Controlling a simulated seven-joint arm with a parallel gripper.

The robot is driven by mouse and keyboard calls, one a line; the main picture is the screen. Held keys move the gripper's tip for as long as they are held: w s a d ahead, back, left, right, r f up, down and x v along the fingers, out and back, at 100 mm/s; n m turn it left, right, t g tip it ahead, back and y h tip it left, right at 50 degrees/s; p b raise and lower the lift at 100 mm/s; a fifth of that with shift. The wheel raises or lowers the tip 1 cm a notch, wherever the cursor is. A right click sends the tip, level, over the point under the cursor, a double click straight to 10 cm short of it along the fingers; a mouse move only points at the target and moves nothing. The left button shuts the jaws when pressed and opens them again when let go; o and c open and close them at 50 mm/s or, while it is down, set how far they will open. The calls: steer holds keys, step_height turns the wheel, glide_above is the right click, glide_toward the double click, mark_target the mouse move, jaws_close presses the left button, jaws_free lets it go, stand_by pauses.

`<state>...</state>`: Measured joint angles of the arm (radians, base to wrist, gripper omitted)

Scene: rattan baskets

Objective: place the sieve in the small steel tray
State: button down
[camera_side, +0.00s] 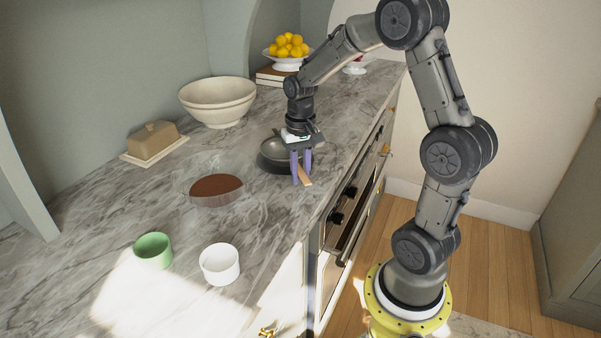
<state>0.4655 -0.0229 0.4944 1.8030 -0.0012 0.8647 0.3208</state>
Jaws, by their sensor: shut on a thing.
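My gripper (301,180), with purple fingers, points down over the marble counter near its front edge. It is shut on the wooden handle (305,176) that seems to belong to a dark round pan (272,152). The pan lies just behind and left of the fingers, partly hidden by my gripper. I cannot tell whether the pan rests on the counter or is slightly raised. I can make out neither a sieve nor a small steel tray in this view.
A clear bowl with brown contents (216,187), a green cup (153,251) and a white cup (220,264) stand on the counter (110,210). Cream bowls (217,100), a butter dish (153,142) and a fruit bowl (287,62) stand farther back. The oven front (350,215) drops below the edge.

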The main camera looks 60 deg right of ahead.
steer(key=c, duration=0.8)
jaws_free()
steer(key=shift+f, duration=0.15)
steer(key=shift+o, duration=0.2)
step_height(320, 180, up, 12)
steer(key=s+a+n+t, duration=0.5)
steer(key=s+a+n, duration=0.4)
steer(key=s+a, duration=0.5)
steer(key=shift+s+a+r+t, duration=0.25)
steer(key=shift+a+t, duration=0.05)
steer(key=shift+a, duration=0.45)
